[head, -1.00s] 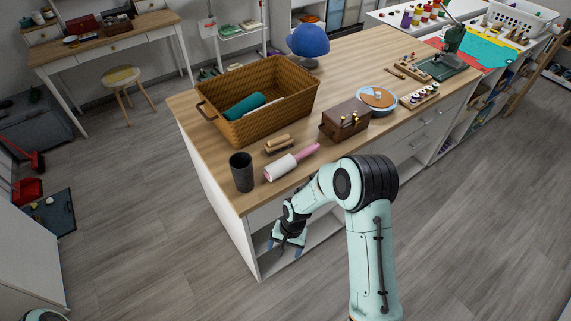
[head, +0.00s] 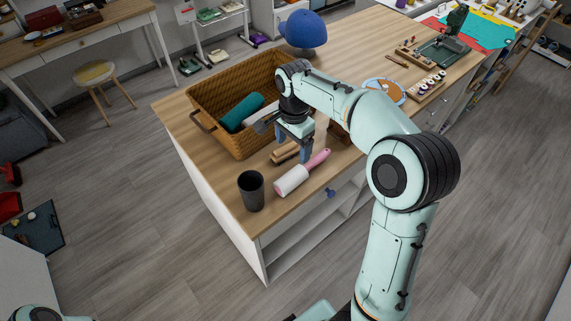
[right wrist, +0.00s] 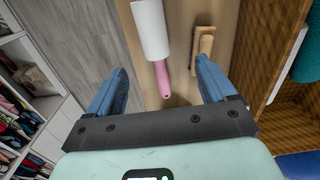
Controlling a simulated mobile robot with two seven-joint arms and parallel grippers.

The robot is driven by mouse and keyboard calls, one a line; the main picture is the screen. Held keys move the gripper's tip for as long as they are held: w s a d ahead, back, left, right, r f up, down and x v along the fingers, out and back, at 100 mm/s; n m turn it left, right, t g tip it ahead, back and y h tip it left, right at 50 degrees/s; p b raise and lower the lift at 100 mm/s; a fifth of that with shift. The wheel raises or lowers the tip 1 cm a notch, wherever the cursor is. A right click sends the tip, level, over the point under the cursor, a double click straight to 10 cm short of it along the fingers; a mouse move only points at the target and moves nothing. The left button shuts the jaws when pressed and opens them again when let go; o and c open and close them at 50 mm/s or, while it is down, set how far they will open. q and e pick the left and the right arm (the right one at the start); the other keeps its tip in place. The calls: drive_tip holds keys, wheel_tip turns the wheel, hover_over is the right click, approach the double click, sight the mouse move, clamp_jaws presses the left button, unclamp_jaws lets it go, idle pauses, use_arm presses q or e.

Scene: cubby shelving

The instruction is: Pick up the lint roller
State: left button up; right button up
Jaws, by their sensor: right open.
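The lint roller lies on the wooden counter with its white roll (head: 291,181) toward the front left and its pink handle (head: 319,159) toward the back right. My right gripper (head: 294,146) is open and empty, above the counter near the handle and the brush. In the right wrist view, my right gripper's fingers (right wrist: 161,70) stand apart, with the pink handle (right wrist: 163,82) between them in the picture and the white roll (right wrist: 152,30) farther off. I cannot tell the exact height above the handle. My left gripper is out of view.
A wooden brush (right wrist: 204,42) lies close beside the roller. A dark cup (head: 251,192) stands at the front left. A wicker basket (head: 240,143) with a teal roll is behind. My arm partly hides the wooden box. A blue cap (head: 302,31) is farther back.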

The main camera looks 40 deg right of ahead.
sight(296, 172)
drive_tip(key=f, duration=0.4)
drive_tip(key=s+f, duration=0.1)
drive_tip(key=f, duration=0.2)
drive_tip(key=shift+b, duration=0.4)
drive_tip(key=shift+w+f, duration=0.15)
drive_tip(key=shift+f, duration=0.45)
drive_tip(key=f, duration=0.5)
drive_tip(key=shift+s+d, duration=0.2)
drive_tip(key=shift+d, duration=0.1)
drive_tip(key=c, duration=1.1)
drive_tip(key=shift+c, duration=0.4)
drive_tip(key=shift+r, duration=0.15)
